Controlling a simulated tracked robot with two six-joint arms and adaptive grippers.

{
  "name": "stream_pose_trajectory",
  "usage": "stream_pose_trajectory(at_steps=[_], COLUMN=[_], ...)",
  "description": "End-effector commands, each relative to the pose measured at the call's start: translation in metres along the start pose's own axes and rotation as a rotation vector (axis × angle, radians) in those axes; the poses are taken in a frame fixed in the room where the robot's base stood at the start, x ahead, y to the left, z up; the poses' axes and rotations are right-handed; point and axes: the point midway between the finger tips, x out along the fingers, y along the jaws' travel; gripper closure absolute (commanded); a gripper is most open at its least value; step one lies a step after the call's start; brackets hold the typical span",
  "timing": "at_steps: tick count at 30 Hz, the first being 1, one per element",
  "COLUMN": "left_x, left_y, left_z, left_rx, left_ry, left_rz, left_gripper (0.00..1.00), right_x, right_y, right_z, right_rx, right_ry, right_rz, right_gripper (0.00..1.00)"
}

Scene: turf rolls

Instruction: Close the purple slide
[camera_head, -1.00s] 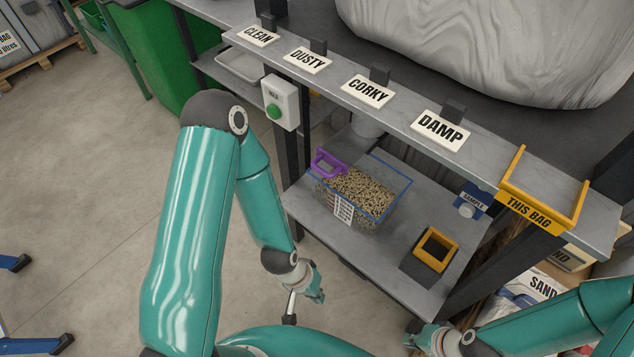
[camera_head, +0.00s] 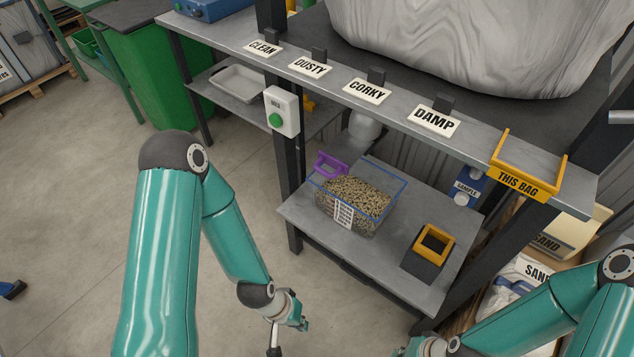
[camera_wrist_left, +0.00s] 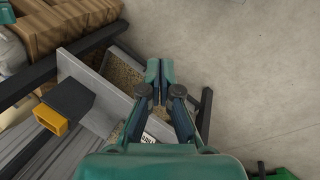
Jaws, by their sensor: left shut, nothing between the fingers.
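The purple slide (camera_head: 330,164) shows as a purple handle-like frame at the back left corner of the clear, blue-rimmed bin (camera_head: 372,222) of pale grain, below a grey spout (camera_head: 365,126). How far the slide is open cannot be told. My left gripper (camera_head: 303,325) is low in front of the shelf, apart from the slide and bin. In the left wrist view its fingertips (camera_wrist_left: 160,70) are together and empty; the slide is not visible there. My right gripper (camera_head: 406,350) is at the bottom edge, mostly cut off, fingers unclear.
The bin stands on the lower grey shelf (camera_head: 305,213), beside a yellow-rimmed dark box (camera_head: 432,247). A post with a green button box (camera_head: 281,112) stands left of the slide. Floor in front is clear.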

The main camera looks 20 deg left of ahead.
Motion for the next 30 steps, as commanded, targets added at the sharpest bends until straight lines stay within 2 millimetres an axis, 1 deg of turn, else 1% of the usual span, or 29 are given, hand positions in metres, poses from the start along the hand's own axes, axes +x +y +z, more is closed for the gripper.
stream_pose_trajectory(at_steps=[4, 5, 7, 8, 10, 11, 12, 14, 15, 17, 18, 19, 20, 21, 23, 24, 27, 30], left_x=[0.0, 0.001, 0.002, 0.003, 0.002, 0.0, -0.004, -0.017, -0.029, -0.054, -0.073, -0.088, -0.103, -0.123, -0.15, -0.166, -0.196, -0.213], left_y=[0.0, 0.001, 0.004, 0.004, 0.009, 0.014, 0.021, 0.036, 0.047, 0.064, 0.074, 0.081, 0.088, 0.095, 0.102, 0.104, 0.106, 0.105], left_z=[-0.001, -0.004, -0.016, -0.025, -0.051, -0.065, -0.085, -0.116, -0.134, -0.157, -0.167, -0.171, -0.174, -0.174, -0.169, -0.163, -0.147, -0.136], left_rx=[-0.003, -0.007, -0.03, -0.049, -0.109, -0.143, -0.194, -0.285, -0.354, -0.465, -0.539, -0.595, -0.651, -0.722, -0.821, -0.88, -0.996, -1.065], left_ry=[0.005, 0.015, 0.061, 0.093, 0.199, 0.259, 0.35, 0.509, 0.624, 0.796, 0.906, 0.985, 1.058, 1.145, 1.258, 1.319, 1.428, 1.487], left_rz=[-0.001, -0.003, -0.011, -0.016, -0.027, -0.028, -0.026, -0.005, 0.022, 0.084, 0.136, 0.18, 0.227, 0.291, 0.385, 0.443, 0.558, 0.624], left_gripper=[1.0, 1.0, 1.0, 1.0, 1.0, 1.0, 1.0, 1.0, 1.0, 1.0, 1.0, 1.0, 1.0, 1.0, 1.0, 1.0, 1.0, 1.0], right_x=[0.001, 0.002, 0.008, 0.012, 0.024, 0.03, 0.039, 0.054, 0.065, 0.081, 0.091, 0.098, 0.105, 0.114, 0.125, 0.131, 0.141, 0.145], right_y=[0.0, 0.001, 0.003, 0.004, 0.009, 0.011, 0.014, 0.02, 0.024, 0.029, 0.033, 0.036, 0.038, 0.041, 0.045, 0.047, 0.051, 0.052], right_z=[0.0, 0.0, 0.0, 0.0, 0.0, 0.0, 0.0, 0.0, 0.0, 0.0, 0.0, 0.0, 0.0, 0.0, 0.0, 0.0, -0.001, -0.001], right_rx=[0.0, 0.0, 0.0, 0.0, 0.0, 0.0, 0.0, 0.0, 0.0, 0.0, 0.0, 0.0, 0.0, 0.0, 0.0, 0.0, 0.0, 0.0], right_ry=[-0.001, 0.0, 0.0, 0.0, 0.0, -0.001, -0.001, -0.001, -0.001, -0.001, -0.001, -0.001, -0.001, -0.001, -0.001, -0.001, -0.001, 0.0], right_rz=[0.0, 0.0, 0.0, 0.0, 0.0, 0.0, 0.0, 0.0, 0.0, 0.0, 0.0, 0.0, 0.0, 0.0, 0.0, 0.0, 0.0, 0.0], right_gripper=[1.0, 1.0, 1.0, 1.0, 1.0, 1.0, 1.0, 1.0, 1.0, 1.0, 1.0, 1.0, 1.0, 1.0, 1.0, 1.0, 1.0, 1.0])
